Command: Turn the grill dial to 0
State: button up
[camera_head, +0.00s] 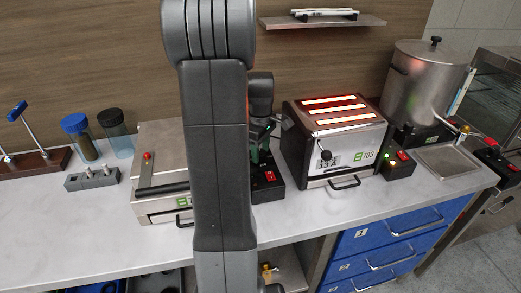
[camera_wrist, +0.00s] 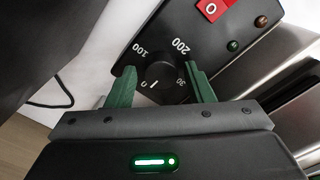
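The grill dial (camera_wrist: 160,76) is a round black knob on a dark panel in the wrist view. Numbers 0, 100, 200 and a partly hidden 30 surround it. A white mark on the knob points down-left, close to the 0. My gripper (camera_wrist: 163,84) is open, with one green finger on each side of the dial; a gap shows on both sides. In the head view my arm hides the dial, and green fingers show only partly near a dark control box (camera_head: 268,187). A steel contact grill (camera_head: 155,149) stands left of my arm.
A red rocker switch (camera_wrist: 215,8) and small indicator lamps sit on the same panel. A glowing toaster (camera_head: 335,140) stands close to the right of the control box. A steel urn (camera_head: 424,82) stands farther right. The front counter strip is mostly clear.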

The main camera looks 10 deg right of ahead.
jog(key=shift+o, duration=0.5)
notch_tip(320, 180, up, 14)
dwell(0.3)
jog(key=shift+f, duration=0.15)
notch_tip(320, 180, down, 14)
jog(key=shift+s+r, duration=0.1)
dwell(0.5)
jog(key=shift+r, duration=0.1)
